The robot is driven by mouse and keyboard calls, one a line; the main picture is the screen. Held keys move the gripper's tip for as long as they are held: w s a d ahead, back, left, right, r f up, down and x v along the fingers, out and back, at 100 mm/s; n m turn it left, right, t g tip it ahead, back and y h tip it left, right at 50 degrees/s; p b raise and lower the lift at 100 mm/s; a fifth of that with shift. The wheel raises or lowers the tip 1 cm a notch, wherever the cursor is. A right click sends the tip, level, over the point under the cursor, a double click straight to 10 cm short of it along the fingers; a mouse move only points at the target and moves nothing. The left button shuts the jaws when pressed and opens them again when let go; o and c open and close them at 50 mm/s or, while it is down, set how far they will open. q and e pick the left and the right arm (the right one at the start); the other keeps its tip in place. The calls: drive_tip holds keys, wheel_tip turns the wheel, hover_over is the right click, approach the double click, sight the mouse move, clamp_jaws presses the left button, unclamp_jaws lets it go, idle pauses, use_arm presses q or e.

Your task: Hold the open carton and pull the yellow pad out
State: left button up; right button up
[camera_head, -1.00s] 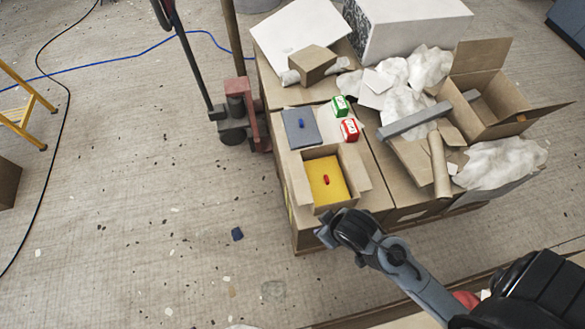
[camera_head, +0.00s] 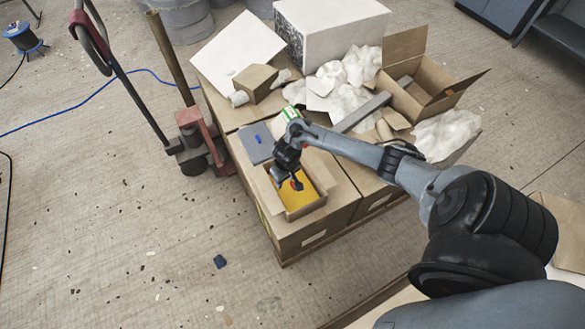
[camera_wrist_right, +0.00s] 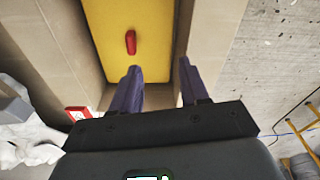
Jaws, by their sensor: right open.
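The open carton (camera_head: 308,209) stands on the near end of the stacked boxes, flaps spread. The yellow pad (camera_head: 291,197) lies inside it; it fills much of the right wrist view (camera_wrist_right: 104,48). A small red tab (camera_wrist_right: 130,42) stands on the pad. My right gripper (camera_head: 293,184) is over the carton, pointing down. In the wrist view its two dark fingers (camera_wrist_right: 158,72) are apart and empty, with the red tab just beyond the left fingertip. The gripper hides part of the pad in the head view. My left gripper is not in view.
A grey pad with a blue tab (camera_head: 257,140) lies behind the carton. A green-and-white box (camera_head: 287,115) is partly hidden by my right arm. A pallet jack (camera_head: 195,145) stands to the left. Another open carton (camera_head: 425,90) and white wrapping lie to the right.

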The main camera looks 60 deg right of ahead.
sight(292, 200)
drive_tip(key=s+d+r+m+g, duration=0.1)
drive_tip(key=d+m, duration=0.1)
drive_tip(key=d, duration=0.3)
drive_tip(key=f+b, duration=0.2)
drive_tip(key=f, duration=0.1)
drive_tip(key=f+b, duration=0.1)
drive_tip(key=f, duration=0.3)
drive_tip(key=f+b, duration=0.2)
drive_tip(key=f, duration=0.1)
drive_tip(key=shift+s+a+f+b, duration=0.15)
drive_tip(key=shift+s+a+b, duration=0.1)
drive_tip(key=shift+b, duration=0.1)
clamp_jaws()
idle(0.6)
